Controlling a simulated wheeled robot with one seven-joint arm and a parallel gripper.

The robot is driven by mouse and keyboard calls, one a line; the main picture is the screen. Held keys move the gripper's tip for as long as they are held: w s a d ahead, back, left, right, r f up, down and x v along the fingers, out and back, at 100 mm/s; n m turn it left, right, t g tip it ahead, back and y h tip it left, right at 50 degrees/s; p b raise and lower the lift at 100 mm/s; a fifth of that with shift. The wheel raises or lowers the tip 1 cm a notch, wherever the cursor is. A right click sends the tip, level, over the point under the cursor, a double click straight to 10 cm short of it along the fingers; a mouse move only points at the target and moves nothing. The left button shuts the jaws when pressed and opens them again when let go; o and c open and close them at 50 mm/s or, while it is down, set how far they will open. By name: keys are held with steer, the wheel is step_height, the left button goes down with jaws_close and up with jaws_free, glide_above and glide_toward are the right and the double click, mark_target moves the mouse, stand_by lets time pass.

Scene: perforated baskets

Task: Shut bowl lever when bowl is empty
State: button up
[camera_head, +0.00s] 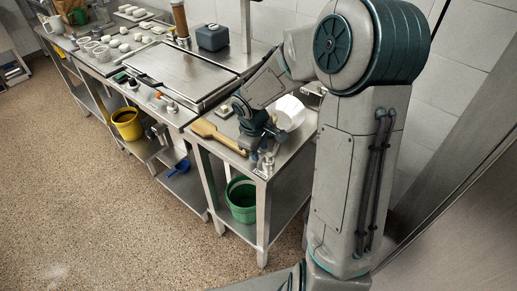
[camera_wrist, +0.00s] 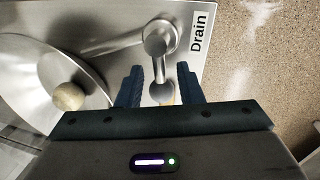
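In the wrist view a metal bowl (camera_wrist: 40,65) is at the left, cut off by the frame edge. One round beige ball (camera_wrist: 68,96) lies in it, so the bowl is not empty. A metal lever (camera_wrist: 160,40) stands beside the bowl, near a label reading "Drain" (camera_wrist: 198,32). Its rounded end points toward me, between the fingers of my gripper (camera_wrist: 160,85). The fingers are open, with a gap visible around the lever end. In the head view my gripper (camera_head: 268,136) is low over the near end of the counter, by the pale bowl (camera_head: 290,110).
A wooden paddle (camera_head: 215,134) lies on the counter left of my gripper. A green bucket (camera_head: 241,198) stands on the shelf below. A yellow bucket (camera_head: 127,122) is farther left. The counter edge is close to the lever, and the floor in front is clear.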

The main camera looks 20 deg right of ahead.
jaws_close()
steer(key=shift+w+d+f+m+b, duration=0.1)
steer(key=shift+m+b, duration=0.3)
steer(key=shift+b, duration=0.05)
steer(key=shift+m, duration=0.4)
jaws_free()
